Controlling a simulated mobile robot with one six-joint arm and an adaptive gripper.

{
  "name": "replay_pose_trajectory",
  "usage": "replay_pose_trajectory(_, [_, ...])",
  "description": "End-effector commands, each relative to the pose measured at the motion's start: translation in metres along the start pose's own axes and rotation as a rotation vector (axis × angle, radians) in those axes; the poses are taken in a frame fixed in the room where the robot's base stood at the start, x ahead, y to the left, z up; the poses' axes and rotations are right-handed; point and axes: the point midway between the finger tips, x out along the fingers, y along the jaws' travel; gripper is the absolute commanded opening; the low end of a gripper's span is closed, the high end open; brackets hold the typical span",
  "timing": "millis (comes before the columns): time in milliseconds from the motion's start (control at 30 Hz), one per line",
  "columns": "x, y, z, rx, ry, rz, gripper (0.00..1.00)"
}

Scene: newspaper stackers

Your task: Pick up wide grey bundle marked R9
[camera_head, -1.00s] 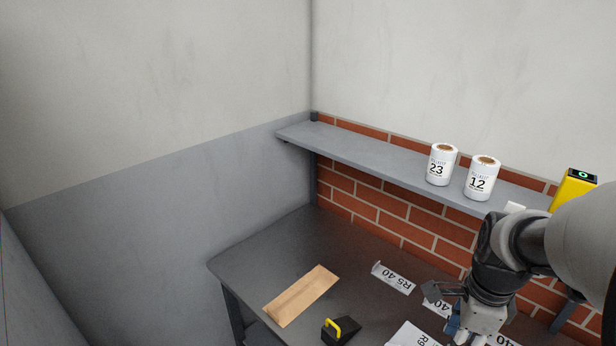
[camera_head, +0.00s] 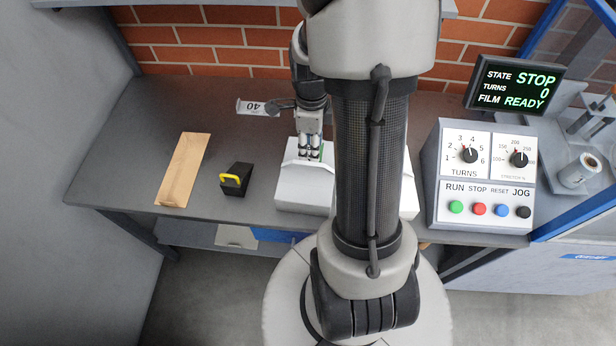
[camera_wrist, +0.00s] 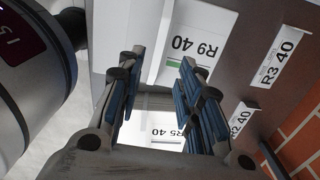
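The grey-white bundle (camera_head: 300,188) lies on the dark table, partly hidden behind my arm in the head view. In the wrist view, the R9 40 label (camera_wrist: 196,46) is on a pale surface (camera_wrist: 222,18) beyond my fingertips. My gripper (camera_head: 310,150) points down at the bundle's top. In the wrist view, my gripper's (camera_wrist: 160,72) fingers are apart, with a pale raised edge running up between and beyond them. I cannot tell whether they touch the bundle. An R5 40 label (camera_wrist: 178,133) shows between the fingers, lower in that view.
The R3 40 card (camera_wrist: 278,58) and R2 40 card (camera_wrist: 241,117) lie near the brick wall. A control box (camera_head: 480,180) stands right.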

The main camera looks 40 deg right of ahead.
Motion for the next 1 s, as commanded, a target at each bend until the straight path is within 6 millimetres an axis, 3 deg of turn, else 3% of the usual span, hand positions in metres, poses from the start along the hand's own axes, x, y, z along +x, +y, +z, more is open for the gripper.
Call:
replay_pose_trajectory(267, [0.018,0.002,0.002,-0.002,0.001,0.002,0.33])
replay_pose_trajectory(533, [0.057,0.004,0.005,-0.002,0.001,0.002,0.33])
replay_pose_trajectory(767, [0.058,0.003,0.005,-0.001,0.0,-0.001,0.33])
replay_pose_trajectory(1000, [0.058,0.003,0.005,-0.001,0.0,-0.001,0.19])
